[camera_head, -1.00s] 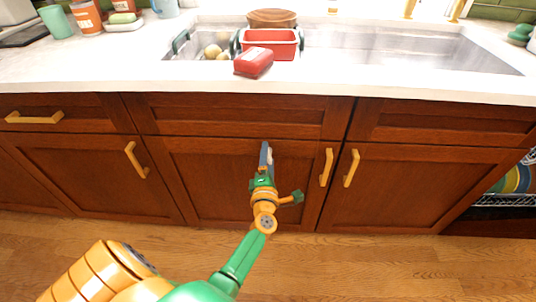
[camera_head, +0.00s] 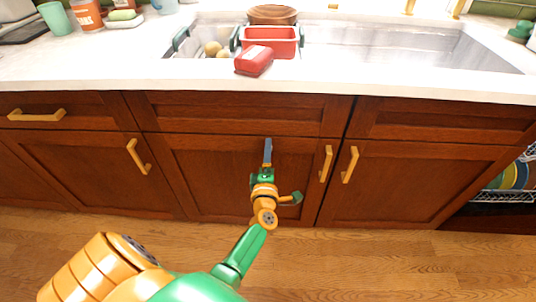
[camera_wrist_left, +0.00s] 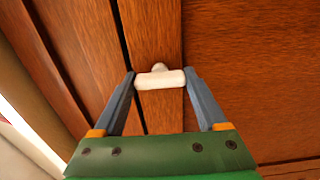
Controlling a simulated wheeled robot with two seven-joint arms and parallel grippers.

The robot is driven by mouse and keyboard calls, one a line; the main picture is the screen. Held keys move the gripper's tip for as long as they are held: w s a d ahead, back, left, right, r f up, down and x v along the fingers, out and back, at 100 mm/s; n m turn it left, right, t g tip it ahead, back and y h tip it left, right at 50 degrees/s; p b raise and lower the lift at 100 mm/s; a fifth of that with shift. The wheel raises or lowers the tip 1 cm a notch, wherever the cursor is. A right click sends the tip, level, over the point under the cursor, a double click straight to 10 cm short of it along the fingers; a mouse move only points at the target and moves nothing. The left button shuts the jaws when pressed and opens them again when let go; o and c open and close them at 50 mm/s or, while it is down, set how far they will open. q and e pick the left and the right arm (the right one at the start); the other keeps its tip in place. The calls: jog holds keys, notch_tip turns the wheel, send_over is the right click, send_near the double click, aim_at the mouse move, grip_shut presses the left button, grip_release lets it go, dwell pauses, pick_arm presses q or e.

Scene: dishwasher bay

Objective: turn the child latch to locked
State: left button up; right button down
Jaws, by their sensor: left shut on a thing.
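The child latch is a small white bar on a round base (camera_wrist_left: 160,79), fixed to the brown wooden cabinet front in the left wrist view. The bar lies crosswise between the two blue-grey fingers of my left gripper (camera_wrist_left: 160,84). The fingertips touch its two ends, so the gripper is shut on it. In the head view my left gripper (camera_head: 267,152) is against the cabinet door below the sink, and it hides the latch there. My right gripper is in neither view.
Gold handles (camera_head: 326,163) stand out right of my gripper, with another (camera_head: 138,157) to the left. A sink (camera_head: 400,48) with a red tub (camera_head: 270,43) lies above. A red block (camera_head: 253,62) sits at the counter edge. An open dishwasher rack (camera_head: 503,195) is far right.

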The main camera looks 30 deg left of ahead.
pick_arm(q)
jog(key=o, duration=1.3)
jog(key=p+v, duration=0.1)
jog(key=v, duration=0.6)
jog(key=shift+s, duration=0.1)
